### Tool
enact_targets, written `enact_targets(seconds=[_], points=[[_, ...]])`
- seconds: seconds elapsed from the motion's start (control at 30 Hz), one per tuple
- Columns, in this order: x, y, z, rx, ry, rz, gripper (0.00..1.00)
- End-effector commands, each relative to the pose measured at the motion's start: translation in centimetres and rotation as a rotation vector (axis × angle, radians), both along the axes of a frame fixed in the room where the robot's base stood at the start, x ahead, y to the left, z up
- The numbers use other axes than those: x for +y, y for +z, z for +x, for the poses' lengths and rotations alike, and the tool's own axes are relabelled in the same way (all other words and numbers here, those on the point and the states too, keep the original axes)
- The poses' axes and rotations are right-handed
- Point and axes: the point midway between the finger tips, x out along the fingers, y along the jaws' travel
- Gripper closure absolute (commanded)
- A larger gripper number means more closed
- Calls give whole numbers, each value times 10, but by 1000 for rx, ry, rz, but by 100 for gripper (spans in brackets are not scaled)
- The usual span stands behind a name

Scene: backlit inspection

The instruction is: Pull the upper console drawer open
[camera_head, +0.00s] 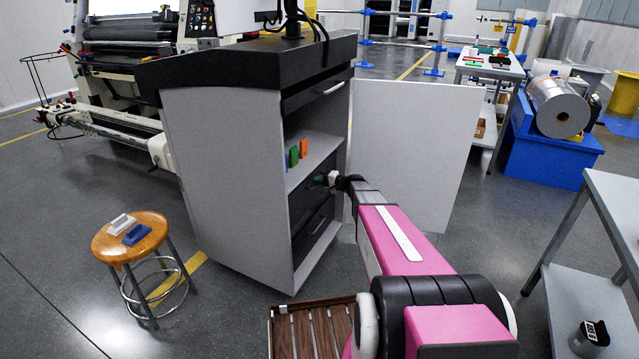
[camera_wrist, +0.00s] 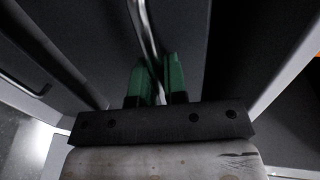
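The grey console (camera_head: 225,180) stands in the middle of the head view with its black drawer fronts to the right. My gripper (camera_head: 324,180) is at the upper of two drawers below the open shelf, and the arm partly hides that drawer front. In the wrist view, a pale metal handle (camera_wrist: 146,28) runs between the two green fingertips of my gripper (camera_wrist: 158,76). The fingers are close on both sides of the handle and look shut on it. The lower drawer's handle (camera_head: 320,226) is below in the head view. I cannot tell whether the upper drawer is slightly out.
A pale console door (camera_head: 410,140) stands wide open, right of my arm. Small green and orange items (camera_head: 298,152) stand on the shelf. Another drawer handle (camera_head: 333,88) is under the console top. A wooden stool (camera_head: 150,240) is at left, a slatted brown crate (camera_head: 310,335) below.

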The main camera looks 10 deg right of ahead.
Motion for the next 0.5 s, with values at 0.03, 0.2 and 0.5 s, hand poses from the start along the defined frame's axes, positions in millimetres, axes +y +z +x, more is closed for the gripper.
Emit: enact_targets(seconds=[0.03, 0.2, 0.5], points=[[0, 0, 0, 1, 0, -1, 100], [-9, 0, -8, 0, -1, -1, 100], [-68, 0, -51, 2, -5, -1, 100]])
